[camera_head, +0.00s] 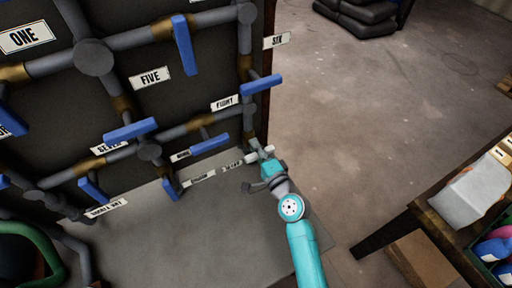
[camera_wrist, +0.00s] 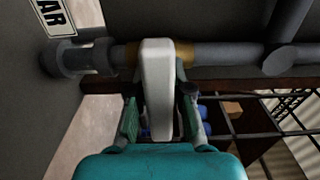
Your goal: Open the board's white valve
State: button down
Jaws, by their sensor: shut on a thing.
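The white valve handle (camera_wrist: 158,80) fills the middle of the wrist view and sits on a brass-coloured fitting of a grey pipe (camera_wrist: 225,54). It sticks out from the pipe toward the camera, across the pipe's line. My gripper (camera_wrist: 161,112) has one finger on each side of the handle and is shut on it. In the head view my gripper (camera_head: 263,164) is at the board's lower right corner, where only a small white bit of the handle (camera_head: 251,157) shows. The gripper hides the rest.
The dark board (camera_head: 90,120) carries grey pipes and several blue valve handles, one (camera_head: 261,85) just above my gripper. Floor between board and table is clear.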

jog(key=shift+n, duration=0.5)
jog(key=n, duration=0.3)
jog(key=shift+n, duration=0.4)
jog(key=n, duration=0.9)
jog(key=shift+n, duration=2)
jog(key=c, duration=1.1)
grip_release()
jog(key=shift+o, duration=0.2)
